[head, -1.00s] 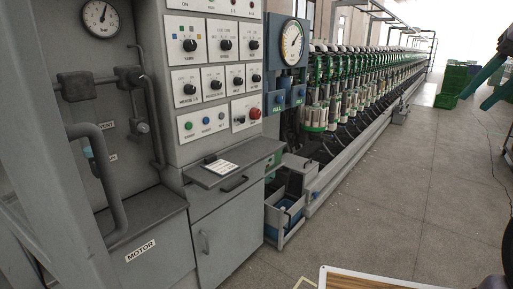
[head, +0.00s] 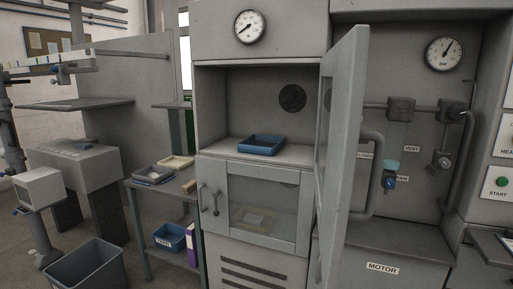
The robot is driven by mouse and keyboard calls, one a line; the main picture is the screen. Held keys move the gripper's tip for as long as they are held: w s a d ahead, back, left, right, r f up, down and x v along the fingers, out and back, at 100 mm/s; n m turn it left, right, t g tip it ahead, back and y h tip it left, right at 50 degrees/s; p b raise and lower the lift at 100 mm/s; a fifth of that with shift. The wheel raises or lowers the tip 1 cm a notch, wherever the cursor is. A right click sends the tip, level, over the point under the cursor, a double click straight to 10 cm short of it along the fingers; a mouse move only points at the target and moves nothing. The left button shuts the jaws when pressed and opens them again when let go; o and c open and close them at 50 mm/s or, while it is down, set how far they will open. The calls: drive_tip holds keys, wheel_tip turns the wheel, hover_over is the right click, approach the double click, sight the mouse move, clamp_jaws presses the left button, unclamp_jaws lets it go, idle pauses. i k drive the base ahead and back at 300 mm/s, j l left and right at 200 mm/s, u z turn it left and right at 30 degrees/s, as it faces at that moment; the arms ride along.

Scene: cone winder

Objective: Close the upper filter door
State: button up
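The upper filter door (head: 341,140) is a tall grey panel with a window. It stands wide open, swung out toward me from the right side of the upper compartment (head: 225,95), and shows nearly edge-on. Its handle cannot be made out clearly. The compartment is open, with a round dark vent (head: 292,98) in its back wall and a blue tray (head: 261,145) on its floor. Below it, the lower door (head: 262,178) with a glass pane looks shut. Two handles show at the left of the lower part, one of them a bar (head: 215,199). My gripper is not in view.
A pressure gauge (head: 250,27) is above the compartment. Right of the open door are pipes, valves and a box marked MOTOR (head: 382,268). On the left stand a small table (head: 135,184) with trays and a grey bin (head: 85,270) on the floor.

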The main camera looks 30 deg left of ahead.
sight(343, 72)
drive_tip(key=i+l+u, duration=0.1)
drive_tip(key=u, duration=0.3)
drive_tip(key=i+l+u, duration=0.15)
drive_tip(key=u, duration=0.25)
drive_tip(key=i+l+u, duration=0.25)
drive_tip(key=u, duration=0.2)
drive_tip(key=i+l+u, duration=0.1)
drive_tip(key=l+u, duration=0.15)
drive_tip(key=u, duration=0.15)
drive_tip(key=k+l+z, duration=0.15)
drive_tip(key=k+l, duration=0.7)
drive_tip(key=k, duration=0.05)
